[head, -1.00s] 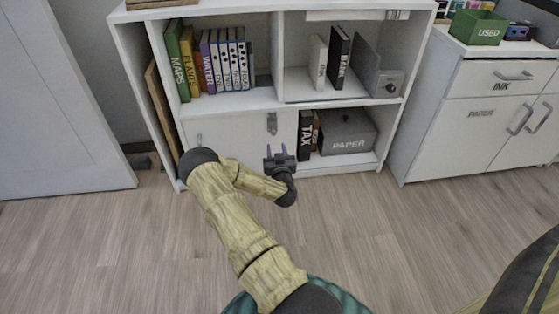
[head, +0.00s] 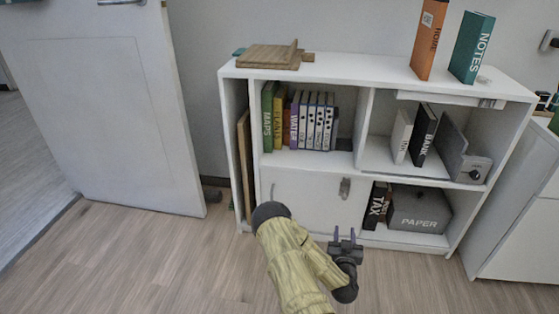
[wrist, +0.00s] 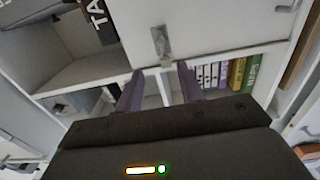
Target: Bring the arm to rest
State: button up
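My gripper (head: 344,235) is in front of the lower part of the white shelf desk (head: 345,68), near the shut cabinet door (head: 305,200). In the wrist view, its two purple-grey fingers (wrist: 159,84) stand apart with nothing between them, so it is open and empty. My arm is bent, with the gripper low over the wooden floor. I see a gap between the fingers and the shelf front in the head view, but its depth is hard to judge.
A TAX binder (head: 376,206) and a grey PAPER box (head: 419,208) stand in the lower right compartment. Several upright books, including green MAPS (head: 268,117), fill the upper left one. A white room door (head: 115,110) stands at left. The wooden floor (head: 165,255) at left is clear.

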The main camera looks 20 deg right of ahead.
jog(key=a+r+m+g+y+p, duration=0.1)
jog(key=a+r+g+y+p, duration=0.6)
jog(key=a+r, duration=1)
jog(key=s+a+r+n+g+y+p, duration=0.3)
jog(key=s+a+r+n+g+p, duration=0.3)
jog(key=s+a+r, duration=1)
notch_tip(320, 180, up, 39)
jog(key=d+n+p, duration=0.1)
jog(key=d+p, duration=0.1)
jog(key=p, duration=3.7)
jog(key=shift+w+d, duration=0.3)
jog(key=shift+w, duration=0.1)
